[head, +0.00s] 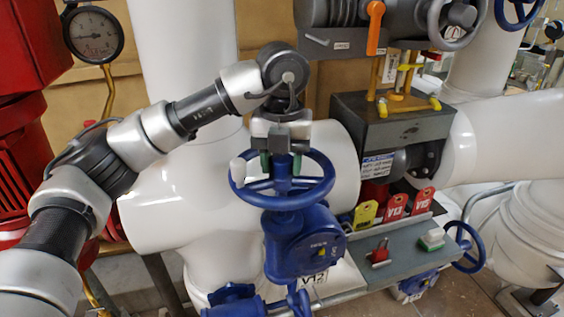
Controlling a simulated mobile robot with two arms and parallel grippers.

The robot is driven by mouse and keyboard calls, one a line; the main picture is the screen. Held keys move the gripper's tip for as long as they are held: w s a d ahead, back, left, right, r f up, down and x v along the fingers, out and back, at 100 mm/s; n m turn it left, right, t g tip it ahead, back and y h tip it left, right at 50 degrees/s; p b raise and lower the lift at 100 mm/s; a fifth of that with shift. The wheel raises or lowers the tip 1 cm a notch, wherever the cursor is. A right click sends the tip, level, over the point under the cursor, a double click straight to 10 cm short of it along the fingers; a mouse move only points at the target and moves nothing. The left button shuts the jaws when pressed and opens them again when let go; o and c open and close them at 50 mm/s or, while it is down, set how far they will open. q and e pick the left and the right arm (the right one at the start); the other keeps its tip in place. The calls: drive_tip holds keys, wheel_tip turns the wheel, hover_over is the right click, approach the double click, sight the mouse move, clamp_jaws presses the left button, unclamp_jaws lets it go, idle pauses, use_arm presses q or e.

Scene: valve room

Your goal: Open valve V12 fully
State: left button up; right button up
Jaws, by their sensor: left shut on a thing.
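A blue handwheel (285,200) sits on a blue valve gearbox (303,243) in the middle of the head view. A white knob (238,170) stands on the left of its rim. A white label (313,279) below the gearbox seems to read V12 and is partly covered. My left gripper (281,161) comes down from above and is shut on the far part of the handwheel's rim. Its fingers hide that stretch of rim. My right gripper is not in view.
A grey shelf (393,257) to the right holds a yellow tag (365,213), red tags (396,207) and small items. Large white pipes (180,205) surround the valve. A pressure gauge (94,36) and red machinery (22,150) stand at left. Another blue handwheel (466,247) is at lower right.

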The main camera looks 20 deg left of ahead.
use_arm(q)
drive_tip(key=n, duration=0.4)
drive_tip(key=shift+s+f+n, duration=0.15)
drive_tip(key=shift+f+n, duration=0.25)
drive_tip(key=n, duration=0.4)
drive_tip(key=shift+n, duration=0.4)
drive_tip(key=o, duration=1)
drive_tip(key=shift+s+a+r, duration=0.15)
drive_tip(key=shift+s, duration=0.1)
